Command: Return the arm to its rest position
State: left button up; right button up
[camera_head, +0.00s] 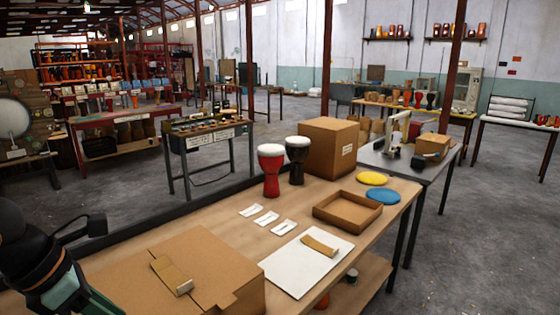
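My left arm comes in at the lower left edge, dark with a green part. A thin dark bracket-like piece, perhaps part of my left gripper (84,228), sticks out beside the closed cardboard box; its fingers cannot be made out clearly. I see nothing held there. My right arm and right gripper are out of view. On the wooden table (235,215) stand a red goblet drum (271,172) and a dark goblet drum (297,162), both upright with pale heads.
A large brown box (328,146), an open shallow cardboard tray (347,211), yellow (372,178) and blue (383,195) discs, a white board (306,262) and white labels lie on the table. A cardboard box (180,265) fills the near left. Grey floor is clear at right.

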pick_arm(q)
jog(key=d+r+n+h+p, duration=0.15)
jog(key=d+n+h, duration=0.55)
jog(key=d+h, duration=1)
jog(key=w+a+f+n+t+y, duration=0.2)
jog(key=w+f+n+t+y, duration=0.15)
jog(key=n+t, duration=0.5)
jog(key=w+a+f+n+t+y, duration=0.2)
jog(key=a+f+n+t+y, duration=0.25)
jog(key=n, duration=0.75)
notch_tip(320, 180, down, 11)
jog(key=s+a+n+y, duration=0.1)
jog(key=a+n+y, duration=0.1)
jog(key=n+y, duration=0.55)
jog(key=s+f+n+g+y+p, duration=0.1)
jog(key=s+f+n+g+y, duration=0.2)
jog(key=s+f+n+g, duration=0.4)
jog(key=s+f, duration=0.7)
jog(key=f, duration=0.4)
jog(key=shift+s+d, duration=0.25)
jog(key=shift+d, duration=0.1)
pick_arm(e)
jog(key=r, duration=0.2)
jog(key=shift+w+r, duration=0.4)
